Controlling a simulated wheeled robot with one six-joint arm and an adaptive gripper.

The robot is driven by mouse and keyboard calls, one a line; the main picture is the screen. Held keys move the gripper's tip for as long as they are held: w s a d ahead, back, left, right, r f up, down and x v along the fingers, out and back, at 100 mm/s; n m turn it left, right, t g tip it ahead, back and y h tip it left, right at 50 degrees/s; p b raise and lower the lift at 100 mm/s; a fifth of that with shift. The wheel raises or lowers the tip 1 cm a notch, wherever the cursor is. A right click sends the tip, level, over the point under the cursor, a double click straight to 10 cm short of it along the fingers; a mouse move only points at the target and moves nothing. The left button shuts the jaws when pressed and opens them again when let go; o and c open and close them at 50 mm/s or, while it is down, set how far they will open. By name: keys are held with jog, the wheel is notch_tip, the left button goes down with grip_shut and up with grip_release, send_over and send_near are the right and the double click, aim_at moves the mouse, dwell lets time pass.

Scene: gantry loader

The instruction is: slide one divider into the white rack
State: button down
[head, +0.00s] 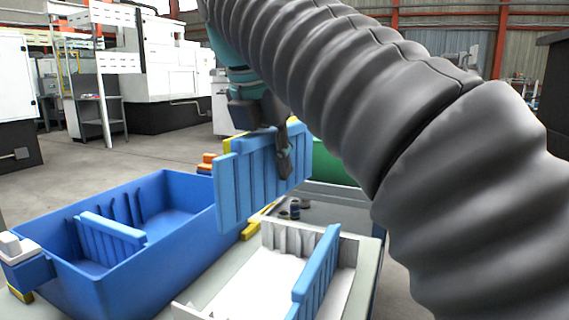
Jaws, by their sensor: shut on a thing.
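My gripper (284,155) is shut on a blue ribbed divider (240,185) and holds it upright above the table, behind the white rack. The far finger is hidden behind the divider. The white rack (267,234) stands at the front of the table, with slots along its inner wall. Another blue divider (317,272) stands in the rack at its right side. The held divider is clear of the rack. A further blue divider (112,228) stands inside the blue bin at left.
The deep blue bin (130,272) stands left of the rack. A grey tray (340,212) with small dark round parts (295,208) and a green bin (322,165) lie behind the rack. Orange blocks (208,161) sit behind the blue bin. My arm covers the right side.

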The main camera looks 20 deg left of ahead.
jog(key=shift+n+y, duration=0.3)
jog(key=shift+n, duration=0.4)
jog(key=shift+s+d+f+b, duration=0.1)
jog(key=shift+s+d+f, duration=0.25)
jog(key=shift+f, duration=0.3)
jog(key=shift+s+d+f+b, duration=0.2)
jog(key=shift+s+f, duration=0.25)
jog(key=shift+f, duration=0.25)
jog(key=shift+s+d+f+b, duration=0.1)
jog(key=shift+s+d+f, duration=0.25)
jog(key=shift+f, duration=0.3)
jog(key=shift+a, duration=0.1)
jog(key=shift+s+p, duration=0.1)
jog(key=shift+p, duration=0.25)
jog(key=shift+f, duration=0.15)
jog(key=shift+f+b, duration=3.45)
jog(key=shift+f, duration=2.5)
jog(key=shift+f, duration=0.15)
jog(key=c, duration=1.2)
grip_release()
